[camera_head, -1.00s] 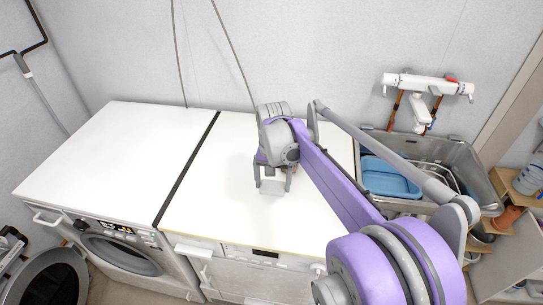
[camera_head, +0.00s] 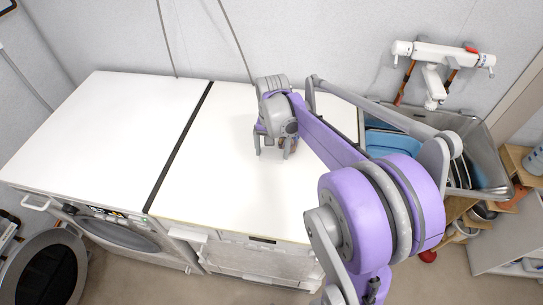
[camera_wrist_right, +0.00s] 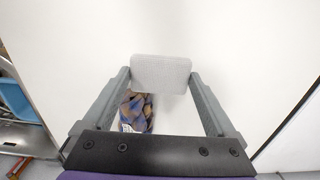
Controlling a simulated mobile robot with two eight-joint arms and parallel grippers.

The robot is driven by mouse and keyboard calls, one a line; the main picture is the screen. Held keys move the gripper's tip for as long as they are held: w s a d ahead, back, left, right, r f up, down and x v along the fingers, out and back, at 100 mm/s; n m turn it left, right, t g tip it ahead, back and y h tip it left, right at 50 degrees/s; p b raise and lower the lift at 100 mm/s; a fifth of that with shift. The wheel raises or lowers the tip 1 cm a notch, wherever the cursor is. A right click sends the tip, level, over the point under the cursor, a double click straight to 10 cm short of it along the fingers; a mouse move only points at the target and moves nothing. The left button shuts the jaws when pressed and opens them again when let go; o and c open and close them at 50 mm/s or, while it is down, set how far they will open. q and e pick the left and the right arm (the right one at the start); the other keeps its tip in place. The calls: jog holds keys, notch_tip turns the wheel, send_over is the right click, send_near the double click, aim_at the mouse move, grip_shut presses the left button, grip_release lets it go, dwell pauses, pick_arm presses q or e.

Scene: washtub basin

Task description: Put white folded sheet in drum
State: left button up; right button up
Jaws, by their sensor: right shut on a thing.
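The white folded sheet (camera_wrist_right: 160,74) is a small pale block between my right fingertips in the right wrist view. My right gripper (camera_wrist_right: 160,80) is shut on it. In the head view the right gripper (camera_head: 273,148) points down over the right white machine top; there the sheet cannot be told from the white surface. Whether the sheet touches the top is unclear. The drum opening (camera_head: 118,236) is low in the front of the left machine, its round door (camera_head: 45,272) swung open to the left. The drum's inside is mostly hidden. My left gripper is not in view.
A patterned blue-brown item (camera_wrist_right: 136,112) shows beyond my right fingers in the wrist view. A metal sink (camera_head: 484,150) with a blue basin (camera_head: 392,145) stands at the right. The left machine top (camera_head: 100,120) is clear.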

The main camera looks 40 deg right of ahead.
aim_at(272, 167)
jog(key=shift+f, duration=2.4)
jog(key=shift+f, duration=0.15)
jog(key=o, duration=1.1)
jog(key=shift+c, duration=0.2)
